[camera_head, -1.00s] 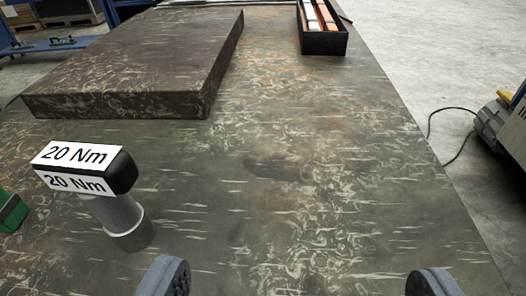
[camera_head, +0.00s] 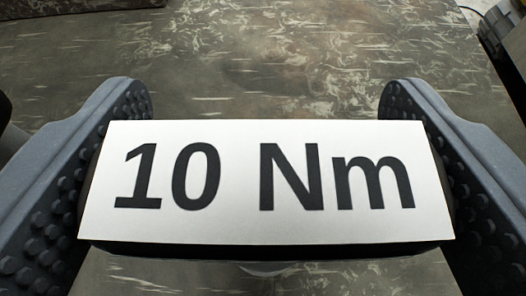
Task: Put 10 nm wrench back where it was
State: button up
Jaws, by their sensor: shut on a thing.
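The 10 Nm wrench (camera_head: 265,185) fills the middle of the view, its white label with black "10 Nm" lettering facing the camera. My gripper (camera_head: 265,150) is shut on it, with one grey studded finger at its left end and one at its right end. Only the labelled top and a dark edge below it show clearly. The rest of the wrench is hidden under the label, so I cannot tell whether it touches the table.
The mottled dark table top (camera_head: 270,60) lies behind and below the wrench and is clear there. A dark slab (camera_head: 75,8) shows at the top left. Pale floor and a dark object (camera_head: 508,35) show past the table edge at the top right.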

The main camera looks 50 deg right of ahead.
dwell(0.3)
jog(key=o, duration=1.3)
jog(key=shift+c, duration=0.2)
jog(key=shift+r, duration=0.1)
jog(key=p+v, duration=0.2)
jog(key=v, duration=1)
jog(key=shift+p, duration=0.3)
jog(key=shift+w+a, duration=0.15)
